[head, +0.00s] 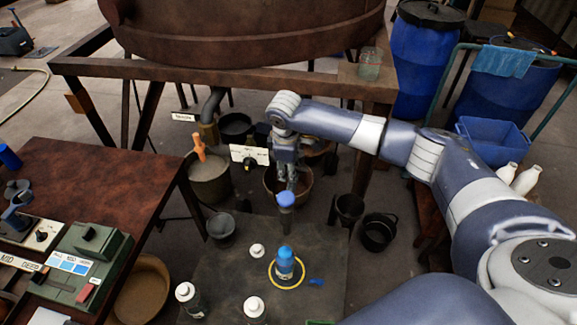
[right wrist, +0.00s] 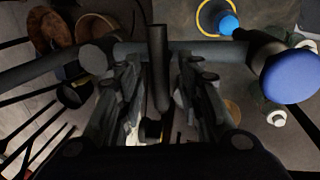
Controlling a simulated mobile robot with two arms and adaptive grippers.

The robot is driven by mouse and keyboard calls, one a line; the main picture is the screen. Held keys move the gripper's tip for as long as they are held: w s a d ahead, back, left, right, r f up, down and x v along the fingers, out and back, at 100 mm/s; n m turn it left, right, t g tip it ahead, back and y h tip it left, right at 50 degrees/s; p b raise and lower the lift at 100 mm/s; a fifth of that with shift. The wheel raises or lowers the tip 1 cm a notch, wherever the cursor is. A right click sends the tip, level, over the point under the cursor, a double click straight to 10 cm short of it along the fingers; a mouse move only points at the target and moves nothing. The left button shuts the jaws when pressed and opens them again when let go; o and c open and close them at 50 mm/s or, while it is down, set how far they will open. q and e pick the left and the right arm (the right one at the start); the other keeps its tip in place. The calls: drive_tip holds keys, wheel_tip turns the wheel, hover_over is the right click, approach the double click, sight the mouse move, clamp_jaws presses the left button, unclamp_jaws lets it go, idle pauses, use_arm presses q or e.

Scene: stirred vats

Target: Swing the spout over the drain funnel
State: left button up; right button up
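My right gripper (head: 286,180) reaches down below the vat's wooden frame. In the right wrist view its two dark fingers (right wrist: 157,100) stand apart, with a dark rod (right wrist: 159,70) between them and gaps visible on both sides. A dark grey bar with a blue end (right wrist: 290,76) crosses just beyond the fingers; it may be the spout or its handle. The blue end (head: 286,198) shows below the gripper in the head view. A dark cup-like vessel (head: 348,208) stands to the right; I cannot tell if it is the drain funnel. My left gripper is out of view.
A rusty vat (head: 250,30) rests on the frame above. A grey bench (head: 320,245) holds white-capped bottles and a blue-topped bottle (head: 285,262) in a yellow ring. Buckets stand around the gripper. A red-brown table (head: 90,185) with a control box (head: 85,262) is at left.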

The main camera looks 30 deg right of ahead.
drive_tip(key=shift+f, duration=0.25)
drive_tip(key=shift+c, duration=1.1)
drive_tip(key=c, duration=0.5)
clamp_jaws()
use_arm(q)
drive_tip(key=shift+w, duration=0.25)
use_arm(e)
drive_tip(key=shift+w+d, duration=0.1)
drive_tip(key=shift+d, duration=0.05)
